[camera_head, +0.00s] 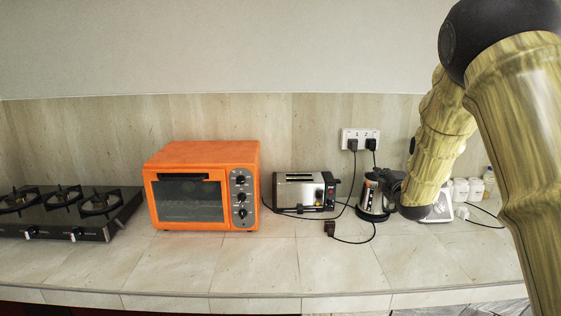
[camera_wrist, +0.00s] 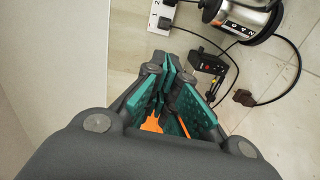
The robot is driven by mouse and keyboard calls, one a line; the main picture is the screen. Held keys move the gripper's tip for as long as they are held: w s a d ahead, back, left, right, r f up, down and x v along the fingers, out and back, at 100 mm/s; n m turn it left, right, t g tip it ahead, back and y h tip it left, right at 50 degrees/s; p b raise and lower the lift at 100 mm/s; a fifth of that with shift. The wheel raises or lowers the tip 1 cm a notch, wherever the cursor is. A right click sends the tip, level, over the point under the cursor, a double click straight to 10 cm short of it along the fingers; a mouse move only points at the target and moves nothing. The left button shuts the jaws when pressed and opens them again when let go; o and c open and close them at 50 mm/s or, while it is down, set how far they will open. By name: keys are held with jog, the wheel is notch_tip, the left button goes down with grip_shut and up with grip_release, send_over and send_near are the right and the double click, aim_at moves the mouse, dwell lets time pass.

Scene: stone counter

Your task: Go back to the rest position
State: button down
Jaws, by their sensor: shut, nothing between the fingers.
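My gripper (camera_head: 384,180) is at the right of the head view, beside or in front of the kettle, small and partly lost against it. In the wrist view the teal-padded fingers of my gripper (camera_wrist: 168,78) are shut with nothing held. My arm comes down from the upper right of the head view. No marker for a rest position shows.
An orange oven (camera_head: 210,188), a toaster (camera_head: 305,192) and a kettle (camera_head: 369,198) stand on the counter (camera_head: 270,262). A wall socket (camera_head: 360,138) holds two plugs. A loose black plug (camera_head: 329,227) lies in front. A gas hob (camera_head: 65,210) is far left.

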jog(key=s+a+f+m+g, duration=0.15)
jog(key=s+f, duration=0.25)
jog(key=f, duration=0.7)
jog(key=s+a+f+m+g, duration=0.1)
jog(key=s+f+m+g, duration=0.25)
jog(key=f, duration=0.75)
jog(key=s+a+f+m+g, duration=0.3)
jog(key=s+f+m, duration=0.1)
jog(key=s+f, duration=1.3)
jog(key=s+a+f+m+g, duration=0.1)
jog(key=s+f+m+g, duration=0.2)
jog(key=s, duration=1)
jog(key=s+a+f+m+g, duration=0.2)
jog(key=s+f, duration=0.5)
jog(key=s, duration=0.6)
jog(key=s+a+f+m+g, duration=0.2)
jog(key=s+f+m+g, duration=0.1)
jog(key=s, duration=1.1)
notch_tip(320, 180, down, 3)
jog(key=shift+a+r+m+g, duration=0.1)
jog(key=shift+a+m+g, duration=0.15)
jog(key=shift+m+g, duration=0.25)
